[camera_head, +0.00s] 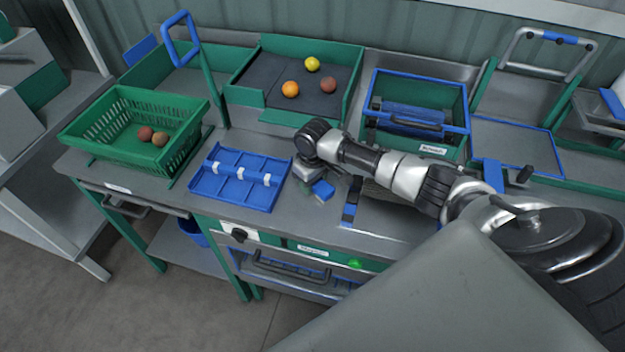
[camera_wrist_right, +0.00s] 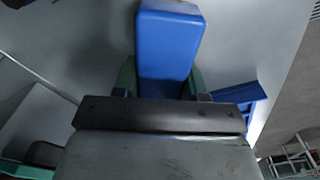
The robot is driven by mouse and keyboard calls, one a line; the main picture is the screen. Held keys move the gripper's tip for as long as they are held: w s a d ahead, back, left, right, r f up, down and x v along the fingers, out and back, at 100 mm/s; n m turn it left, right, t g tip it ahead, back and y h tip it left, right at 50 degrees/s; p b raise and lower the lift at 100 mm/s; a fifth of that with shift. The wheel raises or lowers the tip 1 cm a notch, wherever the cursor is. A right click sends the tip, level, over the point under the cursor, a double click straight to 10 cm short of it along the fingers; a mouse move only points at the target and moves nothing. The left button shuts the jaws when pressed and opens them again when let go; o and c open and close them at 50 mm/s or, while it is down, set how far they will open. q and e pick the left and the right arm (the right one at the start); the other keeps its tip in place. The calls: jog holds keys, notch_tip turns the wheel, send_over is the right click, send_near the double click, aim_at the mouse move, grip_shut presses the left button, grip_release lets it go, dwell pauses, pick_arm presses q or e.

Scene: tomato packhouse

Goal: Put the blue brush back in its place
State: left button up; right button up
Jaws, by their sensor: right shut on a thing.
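My right gripper (camera_head: 312,186) is low over the worktop, in the middle of the head view, to the right of the blue divided tray. It is shut on the blue brush (camera_head: 323,190), which shows as a small blue block. In the right wrist view the brush (camera_wrist_right: 170,45) sticks out between green finger pads; its bristles are hidden. I cannot tell whether it touches the worktop. A dark strip with blue ends (camera_head: 348,214) lies on the worktop just right of the gripper, partly under my arm. My left gripper is not in view.
The blue divided tray (camera_head: 232,193) lies left of the gripper. A green basket (camera_head: 110,145) with two reddish fruits stands farther left. A green-walled bin (camera_head: 244,98) with three fruits and a blue-rimmed crate (camera_head: 420,79) stand behind. Worktop (camera_head: 385,232) in front of my arm is bare.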

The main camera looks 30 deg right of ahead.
jog(key=shift+f, duration=0.2)
jog(key=o, duration=1.2)
jog(key=c, duration=0.3)
notch_tip(320, 180, up, 7)
jog(key=p, duration=0.8)
jog(key=shift+r, duration=0.1)
